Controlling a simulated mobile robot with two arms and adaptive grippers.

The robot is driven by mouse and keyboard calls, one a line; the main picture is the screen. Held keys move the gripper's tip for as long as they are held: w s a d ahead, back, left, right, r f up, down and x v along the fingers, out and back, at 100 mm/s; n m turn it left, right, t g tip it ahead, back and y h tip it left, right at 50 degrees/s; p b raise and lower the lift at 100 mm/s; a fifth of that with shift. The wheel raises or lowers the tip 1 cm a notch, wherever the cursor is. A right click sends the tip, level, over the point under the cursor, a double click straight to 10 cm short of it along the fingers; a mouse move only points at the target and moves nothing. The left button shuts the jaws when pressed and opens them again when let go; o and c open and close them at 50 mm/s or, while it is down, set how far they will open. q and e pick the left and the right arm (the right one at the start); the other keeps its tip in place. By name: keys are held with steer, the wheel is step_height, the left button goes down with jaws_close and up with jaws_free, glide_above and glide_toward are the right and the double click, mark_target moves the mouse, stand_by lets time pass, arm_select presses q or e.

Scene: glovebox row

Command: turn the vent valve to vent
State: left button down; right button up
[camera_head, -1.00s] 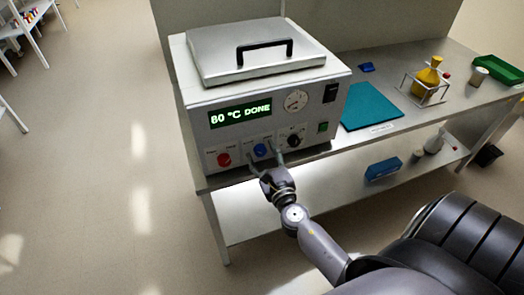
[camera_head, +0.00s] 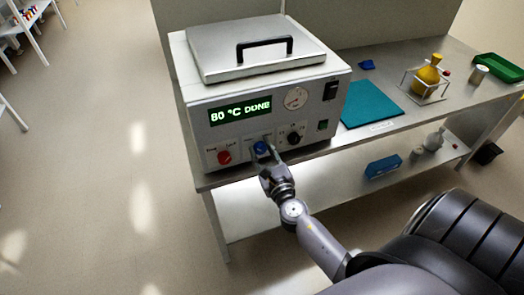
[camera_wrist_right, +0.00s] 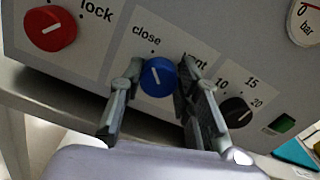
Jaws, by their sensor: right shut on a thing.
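The vent valve is a blue round knob (camera_head: 261,147) on the front panel of a grey-white chamber (camera_head: 262,95). In the right wrist view the blue knob (camera_wrist_right: 158,77) sits under a "close" label (camera_wrist_right: 146,36). The "vent" label to its right is partly hidden by a finger. The knob's white mark points up, toward the "close" side. My right gripper (camera_head: 262,157) is shut on the blue knob, with one finger on each side, as the right wrist view also shows (camera_wrist_right: 160,80). My left gripper is not in view.
A red knob (camera_head: 224,157) marked "lock" is left of the valve, and a black dial (camera_head: 294,138) is right of it. The display (camera_head: 240,111) reads "80 °C DONE". The lid (camera_head: 255,50) is down. A teal mat (camera_head: 370,105) lies on the bench to the right.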

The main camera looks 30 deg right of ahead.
steer(key=shift+c, duration=0.7)
steer(key=m+b, duration=0.1)
steer(key=m, duration=0.2)
steer(key=shift+d+f+m, duration=0.1)
steer(key=shift+m, duration=0.3)
steer(key=m+b, duration=0.1)
steer(key=m, duration=0.4)
steer(key=shift+d+m+b, duration=0.1)
steer(key=shift+m+b, duration=0.2)
steer(key=shift+b, duration=0.05)
steer(key=m, duration=0.4)
steer(key=shift+s+b, duration=0.1)
steer(key=shift+b, duration=0.25)
steer(key=shift+f+m, duration=0.1)
steer(key=shift+m, duration=2.1)
